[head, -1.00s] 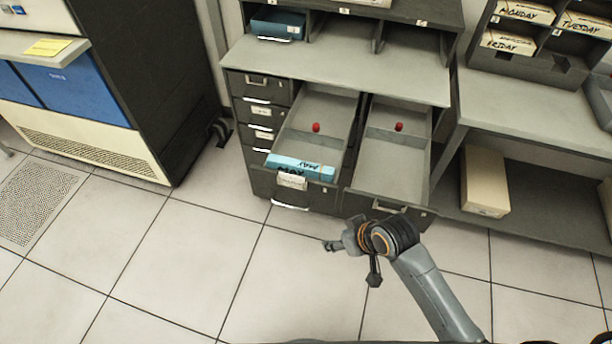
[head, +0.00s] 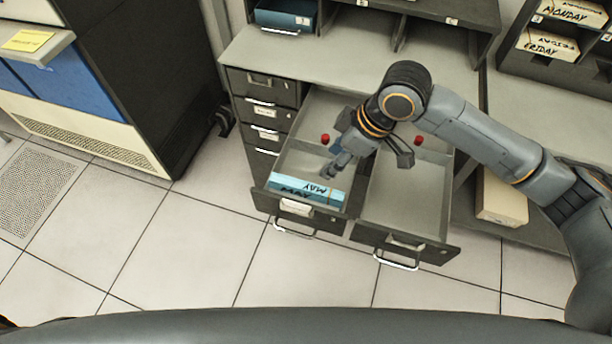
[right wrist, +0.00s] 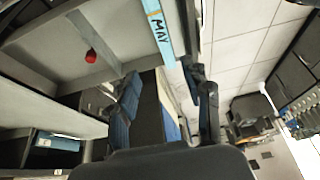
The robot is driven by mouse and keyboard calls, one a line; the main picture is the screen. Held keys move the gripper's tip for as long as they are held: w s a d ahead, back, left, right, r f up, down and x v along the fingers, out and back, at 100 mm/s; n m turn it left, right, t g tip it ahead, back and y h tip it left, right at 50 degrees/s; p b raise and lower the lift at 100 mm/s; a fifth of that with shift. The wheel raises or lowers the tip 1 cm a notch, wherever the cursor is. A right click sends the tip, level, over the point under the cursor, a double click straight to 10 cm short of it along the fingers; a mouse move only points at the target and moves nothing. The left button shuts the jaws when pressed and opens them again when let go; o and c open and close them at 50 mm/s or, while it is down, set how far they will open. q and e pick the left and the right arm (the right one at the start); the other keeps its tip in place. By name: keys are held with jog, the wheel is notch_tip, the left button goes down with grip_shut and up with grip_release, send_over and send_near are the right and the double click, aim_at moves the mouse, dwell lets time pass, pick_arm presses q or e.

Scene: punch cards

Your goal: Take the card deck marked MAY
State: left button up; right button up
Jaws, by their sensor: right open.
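The blue card deck marked MAY (head: 306,189) lies at the front of the open left drawer (head: 262,190). It also shows at the top of the right wrist view (right wrist: 157,28), with its lettering readable. My right gripper (head: 334,172) is above that drawer, just behind and over the deck, apart from it as far as I can see. Its fingers (right wrist: 165,98) are spread and empty in the right wrist view. My left gripper is not in view.
The open right drawer (head: 405,200) beside it looks empty apart from a red knob (head: 418,141). Another red knob (head: 325,139) stands in the left drawer. A grey counter (head: 290,58) is behind. Boxed decks (head: 548,43) stand at right.

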aim_at(306, 186)
jog(key=f, duration=0.1)
jog(key=a+f, duration=0.1)
jog(key=f, duration=0.2)
jog(key=shift+s+a+f+p, duration=0.15)
jog(key=shift+s+a+p, duration=0.15)
jog(key=shift+a+p, duration=0.1)
jog(key=x, duration=0.2)
jog(key=shift+w+a+f, duration=0.15)
jog(key=shift+w+f, duration=0.1)
jog(key=shift+f, duration=0.05)
jog(key=shift+w+a+f, duration=0.1)
jog(key=shift+f, duration=0.15)
jog(key=shift+a+f+p, duration=0.3)
jog(key=shift+f+p, duration=0.1)
jog(key=shift+f, duration=0.15)
jog(key=x, duration=0.3)
jog(key=shift+a+f+p, duration=0.1)
jog(key=shift+f+p, duration=0.15)
jog(key=shift+p, duration=0.15)
jog(key=shift+w+a+f, duration=0.1)
jog(key=shift+f, duration=0.1)
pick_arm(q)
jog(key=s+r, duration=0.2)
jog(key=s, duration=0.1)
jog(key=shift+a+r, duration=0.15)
pick_arm(e)
grip_shut()
